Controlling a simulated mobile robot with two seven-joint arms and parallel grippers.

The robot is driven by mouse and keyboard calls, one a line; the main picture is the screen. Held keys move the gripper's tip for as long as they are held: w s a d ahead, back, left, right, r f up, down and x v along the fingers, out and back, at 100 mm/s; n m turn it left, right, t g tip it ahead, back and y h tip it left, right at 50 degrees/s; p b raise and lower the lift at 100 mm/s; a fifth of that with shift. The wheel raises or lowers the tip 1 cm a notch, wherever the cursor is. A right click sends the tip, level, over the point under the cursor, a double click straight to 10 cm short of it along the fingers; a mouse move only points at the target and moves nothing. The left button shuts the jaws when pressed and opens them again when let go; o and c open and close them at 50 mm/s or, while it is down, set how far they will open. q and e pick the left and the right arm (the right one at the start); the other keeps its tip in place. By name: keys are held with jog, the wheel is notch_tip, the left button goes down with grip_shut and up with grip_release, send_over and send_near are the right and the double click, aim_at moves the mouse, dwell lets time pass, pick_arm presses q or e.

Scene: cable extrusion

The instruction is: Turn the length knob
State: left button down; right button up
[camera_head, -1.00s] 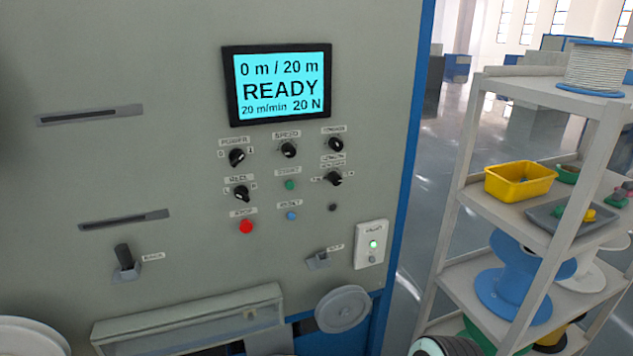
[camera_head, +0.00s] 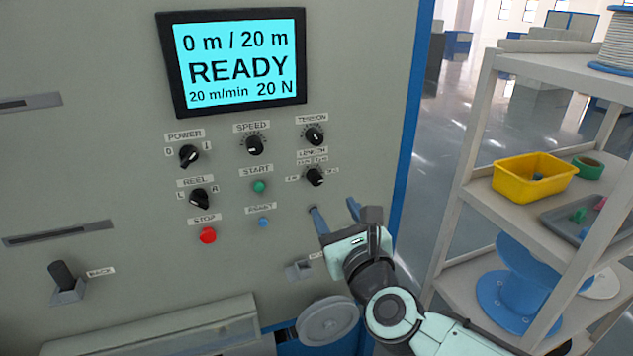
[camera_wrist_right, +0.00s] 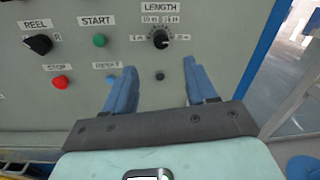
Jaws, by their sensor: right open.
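The length knob (camera_head: 314,177) is a black rotary knob under the LENGTH label, below the tension knob (camera_head: 314,136) on the grey machine panel. It also shows in the right wrist view (camera_wrist_right: 161,39), ahead of the fingers and roughly between them. My right gripper (camera_head: 333,211) is open and empty, its two blue fingers pointing at the panel just below the length knob. In the right wrist view the gripper (camera_wrist_right: 158,82) shows its fingers spread apart, with the knob beyond the tips. The display (camera_head: 236,62) reads "0 m / 20 m READY". My left gripper is out of view.
The green start button (camera_head: 259,186), blue reset button (camera_head: 263,222) and red stop button (camera_head: 208,235) lie left of the knob. The speed knob (camera_head: 254,145) is above them. A shelf (camera_head: 547,70) with a yellow bin (camera_head: 535,177) stands to the right.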

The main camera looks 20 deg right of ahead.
aim_at(317, 181)
jog(key=w+p, duration=0.1)
jog(key=w, duration=0.2)
jog(key=w+d, duration=0.1)
jog(key=w, duration=0.3)
jog(key=w+p, duration=0.1)
jog(key=w, duration=0.3)
jog(key=shift+w+d+f+p, duration=0.1)
jog(key=shift+w+d+p, duration=0.1)
jog(key=shift+w+p, duration=0.1)
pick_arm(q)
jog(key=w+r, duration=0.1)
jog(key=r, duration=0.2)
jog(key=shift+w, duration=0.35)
pick_arm(e)
jog(key=shift+s, duration=0.1)
jog(key=c, duration=1.1)
